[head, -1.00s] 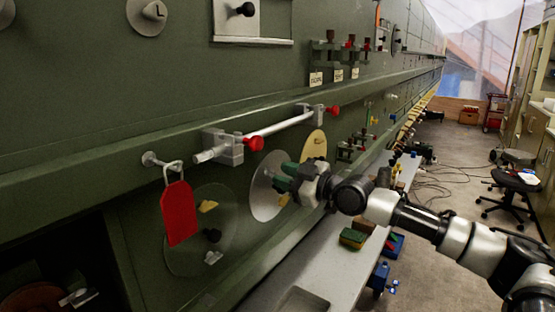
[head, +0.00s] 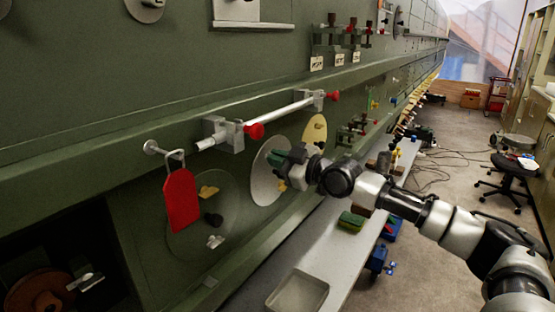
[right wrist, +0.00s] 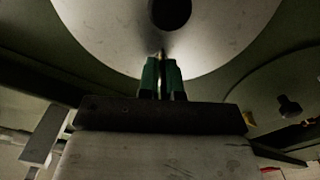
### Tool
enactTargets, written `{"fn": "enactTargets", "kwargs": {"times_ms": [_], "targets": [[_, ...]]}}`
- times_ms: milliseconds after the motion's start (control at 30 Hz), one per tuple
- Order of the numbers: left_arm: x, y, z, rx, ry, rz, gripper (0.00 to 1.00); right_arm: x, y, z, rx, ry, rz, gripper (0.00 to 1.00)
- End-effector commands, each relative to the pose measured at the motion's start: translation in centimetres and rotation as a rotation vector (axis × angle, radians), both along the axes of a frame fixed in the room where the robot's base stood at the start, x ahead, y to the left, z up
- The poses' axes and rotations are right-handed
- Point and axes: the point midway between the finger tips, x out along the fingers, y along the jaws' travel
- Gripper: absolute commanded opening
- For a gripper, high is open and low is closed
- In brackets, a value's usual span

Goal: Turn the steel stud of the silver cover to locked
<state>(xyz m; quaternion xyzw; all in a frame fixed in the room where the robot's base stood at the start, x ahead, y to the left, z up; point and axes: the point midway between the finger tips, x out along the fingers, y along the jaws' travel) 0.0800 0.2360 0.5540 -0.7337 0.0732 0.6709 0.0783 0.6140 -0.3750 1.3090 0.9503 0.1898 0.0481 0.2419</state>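The silver cover (head: 262,178) is a pale round disc on the green fuselage wall, left of my right gripper (head: 281,160). In the right wrist view the silver cover (right wrist: 115,30) fills the top, with a dark round knob (right wrist: 170,12) on it. The green fingertips of my right gripper (right wrist: 161,78) are close together at the cover's lower part. A thin bright piece, seemingly the steel stud (right wrist: 162,54), shows between them; most of it is hidden, so its angle is unclear. My left gripper is not in view.
A steel bar with red knobs (head: 275,118) runs above the covers. A red tag (head: 181,200) hangs before a dark green cover (head: 225,185). A yellow cover (head: 315,130) is beyond. A grey bench (head: 345,245) below carries a tray (head: 298,291) and blocks.

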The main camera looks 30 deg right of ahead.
Motion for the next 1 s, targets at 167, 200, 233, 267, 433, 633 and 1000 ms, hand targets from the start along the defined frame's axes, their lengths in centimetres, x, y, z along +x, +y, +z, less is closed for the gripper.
{"fn": "enactTargets", "kwargs": {"times_ms": [167, 200, 233, 267, 433, 633, 1000], "targets": [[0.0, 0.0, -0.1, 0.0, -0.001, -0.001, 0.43, 0.0, 0.0, -0.1, 0.024, 0.01, 0.0, 0.0], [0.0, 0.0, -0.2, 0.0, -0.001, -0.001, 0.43, 0.0, 0.0, -0.1, 0.035, 0.015, 0.0, 0.0], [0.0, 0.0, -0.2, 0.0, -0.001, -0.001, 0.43, 0.0, 0.0, -0.1, 0.046, 0.019, 0.0, 0.0], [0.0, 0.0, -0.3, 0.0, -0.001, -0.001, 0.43, 0.0, 0.0, -0.1, 0.059, 0.023, 0.0, 0.0], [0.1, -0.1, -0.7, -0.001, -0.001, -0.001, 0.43, 0.0, 0.0, -0.1, 0.157, 0.064, 0.0, 0.0], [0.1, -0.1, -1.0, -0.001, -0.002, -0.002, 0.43, 0.0, -0.1, -0.1, 0.321, 0.132, 0.0, 0.0], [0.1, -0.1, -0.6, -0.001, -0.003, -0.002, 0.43, 0.1, -0.2, 0.1, 0.646, 0.269, 0.0, 0.0]]}}
